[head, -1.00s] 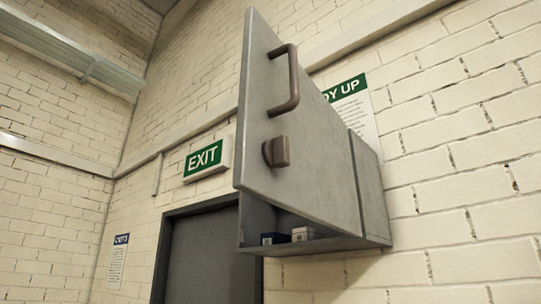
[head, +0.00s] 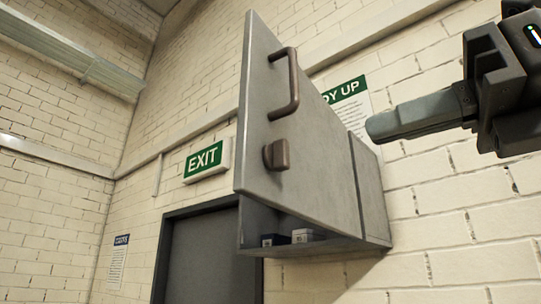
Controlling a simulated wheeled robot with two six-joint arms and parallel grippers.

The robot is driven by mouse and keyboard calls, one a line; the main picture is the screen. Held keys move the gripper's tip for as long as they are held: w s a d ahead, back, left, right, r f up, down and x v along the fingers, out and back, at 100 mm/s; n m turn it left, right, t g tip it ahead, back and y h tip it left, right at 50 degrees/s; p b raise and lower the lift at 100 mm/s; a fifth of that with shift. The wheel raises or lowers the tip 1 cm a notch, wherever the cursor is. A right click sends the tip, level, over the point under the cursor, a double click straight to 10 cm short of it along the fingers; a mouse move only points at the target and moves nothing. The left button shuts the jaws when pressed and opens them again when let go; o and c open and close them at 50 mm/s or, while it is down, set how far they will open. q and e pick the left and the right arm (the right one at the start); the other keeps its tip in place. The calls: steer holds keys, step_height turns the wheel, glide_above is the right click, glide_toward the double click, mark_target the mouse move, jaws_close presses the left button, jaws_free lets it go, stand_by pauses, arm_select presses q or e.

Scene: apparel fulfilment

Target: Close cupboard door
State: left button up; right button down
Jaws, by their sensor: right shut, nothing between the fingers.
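A grey cupboard (head: 372,205) is fixed on the brick wall, seen from below. Its cupboard door (head: 318,170) stands open, swung out from the cupboard toward me. The door carries a brown bar handle (head: 293,85) and a brown knob (head: 276,155) below it. Small boxes (head: 303,236) show on the cupboard floor under the door's lower edge. My right gripper (head: 372,127) comes in from the right edge with its fingers shut and empty. In the picture its tip lies just right of the door; I cannot tell the depth between them. My left gripper is out of view.
A green "EXIT" sign (head: 206,160) hangs over a dark grey doorway (head: 200,255) left of the cupboard. A poster (head: 352,100) is partly hidden behind the cupboard door. Bare brick wall lies to the right.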

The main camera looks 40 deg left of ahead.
steer(key=p, duration=0.6)
glide_toward(247, 168)
steer(key=a, duration=0.5)
steer(key=shift+s+a+r, duration=0.1)
steer(key=shift+a+r, duration=0.05)
steer(key=shift+r, duration=0.05)
steer(key=shift+a+f+p, duration=0.15)
steer(key=shift+a+p, duration=0.15)
steer(key=shift+a, duration=0.5)
steer(key=shift+d, duration=0.1)
